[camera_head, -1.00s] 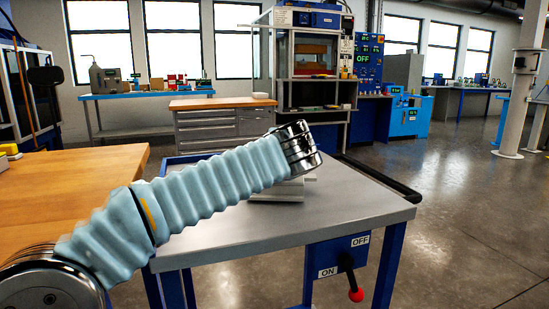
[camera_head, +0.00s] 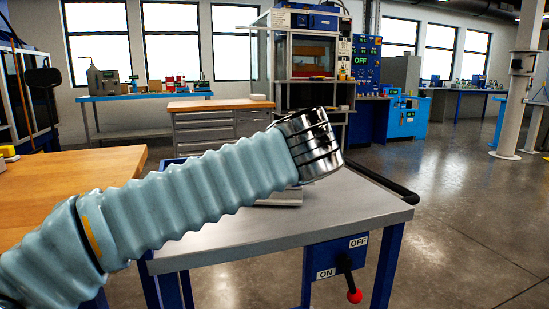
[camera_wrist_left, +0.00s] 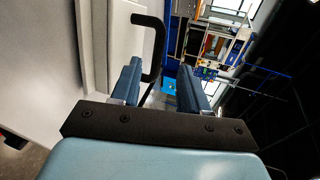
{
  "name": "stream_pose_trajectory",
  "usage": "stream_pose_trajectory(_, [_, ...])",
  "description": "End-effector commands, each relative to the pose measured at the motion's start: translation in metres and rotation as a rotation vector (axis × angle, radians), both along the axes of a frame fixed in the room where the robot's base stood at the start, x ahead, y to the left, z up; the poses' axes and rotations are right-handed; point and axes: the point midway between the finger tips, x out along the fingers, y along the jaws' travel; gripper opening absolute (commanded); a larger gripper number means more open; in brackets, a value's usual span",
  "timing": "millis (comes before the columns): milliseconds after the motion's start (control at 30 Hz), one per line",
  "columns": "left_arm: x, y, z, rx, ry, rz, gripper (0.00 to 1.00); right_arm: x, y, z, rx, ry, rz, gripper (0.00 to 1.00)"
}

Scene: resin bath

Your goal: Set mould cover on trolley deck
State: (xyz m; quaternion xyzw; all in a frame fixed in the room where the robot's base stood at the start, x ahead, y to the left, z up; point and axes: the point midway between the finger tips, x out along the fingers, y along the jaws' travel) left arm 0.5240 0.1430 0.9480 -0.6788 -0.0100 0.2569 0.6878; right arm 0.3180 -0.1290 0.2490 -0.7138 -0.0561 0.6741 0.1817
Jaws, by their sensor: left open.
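A light grey slab, which looks like the mould cover (camera_head: 280,197), lies on the trolley deck (camera_head: 225,245), mostly hidden behind my left arm. In the left wrist view a pale stepped slab (camera_wrist_left: 117,40) with a black U-shaped handle (camera_wrist_left: 160,45) stands ahead; I take it for the same cover, seen sideways. My left gripper (camera_wrist_left: 160,75) is open. Its blue fingers sit on either side of the handle's near end in the picture; I cannot tell whether they touch it. In the head view, the fingers are hidden by my wrist. My right gripper is out of view.
A wooden bench (camera_head: 70,190) stands left of the trolley. A black push bar (camera_head: 385,185) runs along the deck's right side, and a red-knobbed lever (camera_head: 349,278) hangs at its front. The deck's front and right are clear. A cabinet machine (camera_head: 305,65) stands behind.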

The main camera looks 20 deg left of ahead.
Motion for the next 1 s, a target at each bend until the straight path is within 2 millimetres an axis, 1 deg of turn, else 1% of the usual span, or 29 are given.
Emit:
stream_pose_trajectory(33, [-0.007, -0.004, 0.004, 0.0, -0.002, -0.003, 0.45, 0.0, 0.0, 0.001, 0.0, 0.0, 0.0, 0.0])
stream_pose_trajectory(100, [-0.016, -0.007, 0.007, -0.001, -0.001, -0.002, 0.45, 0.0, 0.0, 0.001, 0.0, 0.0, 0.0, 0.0])
stream_pose_trajectory(233, [-0.024, -0.01, 0.01, 0.0, 0.0, -0.001, 0.45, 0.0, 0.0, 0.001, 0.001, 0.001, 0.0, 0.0])
stream_pose_trajectory(1000, [-0.026, -0.011, 0.01, 0.0, 0.0, 0.0, 0.45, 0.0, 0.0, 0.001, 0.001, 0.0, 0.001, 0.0])
